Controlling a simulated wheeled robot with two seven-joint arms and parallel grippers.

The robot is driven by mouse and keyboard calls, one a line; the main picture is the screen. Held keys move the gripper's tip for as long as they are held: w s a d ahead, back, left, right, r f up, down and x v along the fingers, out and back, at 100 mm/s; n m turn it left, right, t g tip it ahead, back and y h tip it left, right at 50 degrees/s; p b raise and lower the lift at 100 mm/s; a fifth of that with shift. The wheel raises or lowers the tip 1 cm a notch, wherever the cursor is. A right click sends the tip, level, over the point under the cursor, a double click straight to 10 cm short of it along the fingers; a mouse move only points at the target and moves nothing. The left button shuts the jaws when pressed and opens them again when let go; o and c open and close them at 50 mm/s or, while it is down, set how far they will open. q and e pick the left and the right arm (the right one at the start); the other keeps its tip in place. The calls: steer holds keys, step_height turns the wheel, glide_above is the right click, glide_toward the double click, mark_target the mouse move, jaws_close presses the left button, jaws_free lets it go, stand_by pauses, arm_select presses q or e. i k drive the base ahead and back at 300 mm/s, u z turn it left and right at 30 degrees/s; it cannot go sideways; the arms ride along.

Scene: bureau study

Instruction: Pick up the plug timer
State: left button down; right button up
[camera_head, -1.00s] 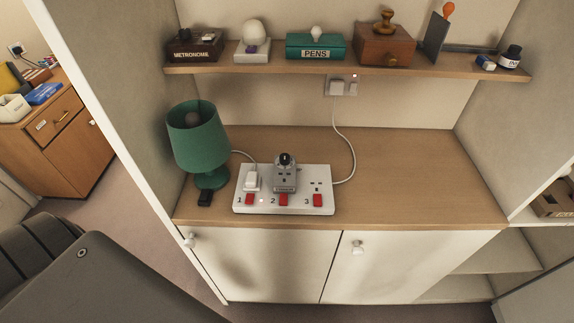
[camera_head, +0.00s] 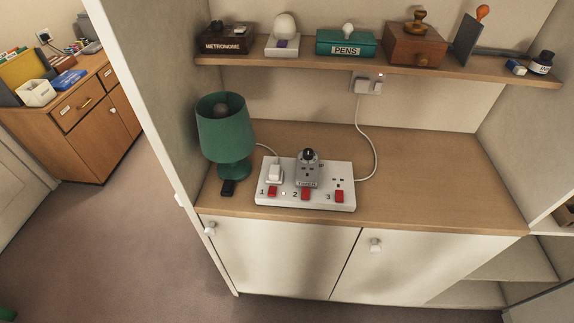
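The plug timer (camera_head: 308,171) is a grey block with a black round dial on top. It sits in the middle socket, marked 2, of a white extension block (camera_head: 335,193) on the wooden desk top. A white plug (camera_head: 274,173) sits in socket 1 to its left, and socket 3 to its right is empty. Red switches line the block's front. Neither of my grippers is in view.
A green lamp (camera_head: 227,132) stands left of the block, with a small black object (camera_head: 228,187) at its foot. A shelf (camera_head: 390,69) with several boxes overhangs the desk. A white cable (camera_head: 373,150) rises to the wall socket (camera_head: 367,84). The desk's right side is clear.

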mark_target(307, 174)
steer(key=z, duration=1.2)
steer(key=k, duration=1.05)
steer(key=u, duration=1.75)
steer(key=i, duration=0.5)
steer(key=u, duration=0.1)
